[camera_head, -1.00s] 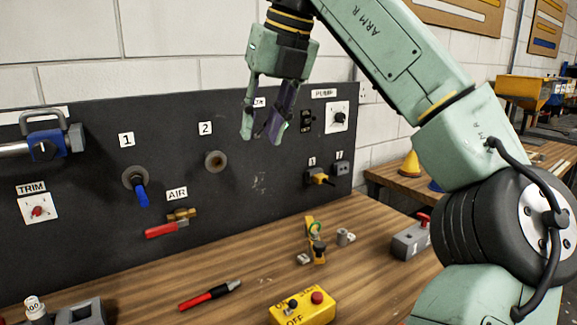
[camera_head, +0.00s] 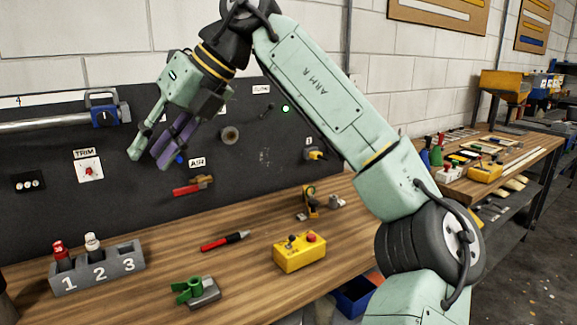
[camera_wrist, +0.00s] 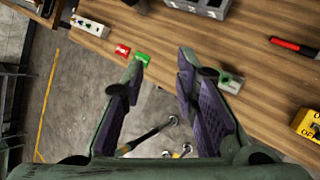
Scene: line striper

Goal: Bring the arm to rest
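My arm (camera_head: 325,95) rises from the lower right, bends at the top and hangs its wrist toward the left. My gripper (camera_head: 148,159) is in the air in front of the dark wall panel, between the TRIM and AIR labels in the picture. It points down and to the left. In the wrist view my gripper (camera_wrist: 160,62) has its two purple-padded fingers apart, with nothing between them. Bench edge and floor show beyond the fingers. The gripper partly hides the panel behind it.
The wooden bench holds a grey numbered rack (camera_head: 98,268), a green-handled clamp (camera_head: 195,291), a red marker (camera_head: 225,241) and a yellow control box (camera_head: 300,252). The panel (camera_head: 265,155) carries a red-handled AIR valve (camera_head: 192,186). A second bench (camera_head: 505,155) stands at right.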

